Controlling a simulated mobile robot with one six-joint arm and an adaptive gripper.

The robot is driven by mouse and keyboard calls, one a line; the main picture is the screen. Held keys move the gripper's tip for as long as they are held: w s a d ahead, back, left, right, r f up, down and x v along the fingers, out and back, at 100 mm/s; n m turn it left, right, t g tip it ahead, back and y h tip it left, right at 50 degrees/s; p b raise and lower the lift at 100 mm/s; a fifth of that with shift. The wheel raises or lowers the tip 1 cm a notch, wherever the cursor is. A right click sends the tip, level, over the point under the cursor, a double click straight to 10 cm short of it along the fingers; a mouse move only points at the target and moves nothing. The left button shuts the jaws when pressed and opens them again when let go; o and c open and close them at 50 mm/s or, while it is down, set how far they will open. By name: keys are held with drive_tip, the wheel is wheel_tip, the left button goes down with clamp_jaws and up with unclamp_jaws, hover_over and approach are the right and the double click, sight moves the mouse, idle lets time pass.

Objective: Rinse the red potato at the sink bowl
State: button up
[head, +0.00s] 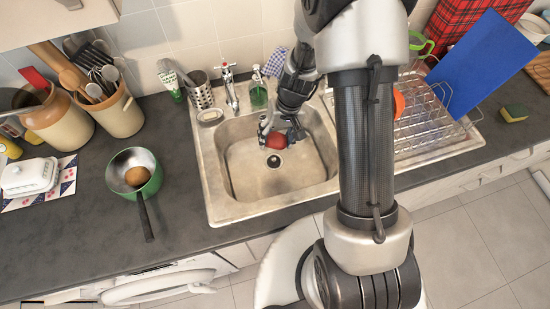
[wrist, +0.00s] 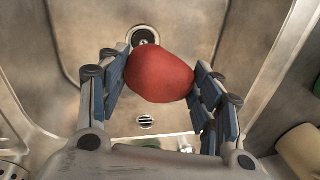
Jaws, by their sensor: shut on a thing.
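The red potato (head: 276,140) is held between the fingers of my gripper (head: 278,134), inside the sink bowl (head: 250,182) near its back. In the wrist view the red potato (wrist: 160,74) sits between both finger pads of my gripper (wrist: 160,84), and the drain shows beyond it. The gripper is shut on the potato, which appears above the bowl floor. The tap (head: 230,88) stands at the back left rim of the sink. I cannot tell whether water is running.
A green pan (head: 155,184) with a brown potato (head: 137,176) stands on the counter to the left. A metal cutlery holder (head: 201,92) and a green bottle (head: 258,96) stand behind the sink. A wire dish rack (head: 440,112) is at right. The front of the bowl is clear.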

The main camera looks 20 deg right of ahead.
sight(274, 137)
drive_tip(key=shift+r+p, duration=1.4)
drive_tip(key=shift+r, duration=0.8)
idle(0.5)
drive_tip(key=shift+r+p, duration=1.35)
drive_tip(key=shift+r, duration=0.7)
drive_tip(key=shift+f, duration=0.15)
drive_tip(key=f+b, duration=0.1)
drive_tip(key=b, duration=0.4)
drive_tip(key=shift+a+f+n, duration=0.1)
drive_tip(key=shift+f+n, duration=0.2)
drive_tip(key=shift+f, duration=0.05)
drive_tip(key=b, duration=0.4)
drive_tip(key=shift+s+f+n, duration=0.25)
drive_tip(key=shift+f+n, duration=0.05)
drive_tip(key=shift+f, duration=0.1)
drive_tip(key=shift+s, duration=0.1)
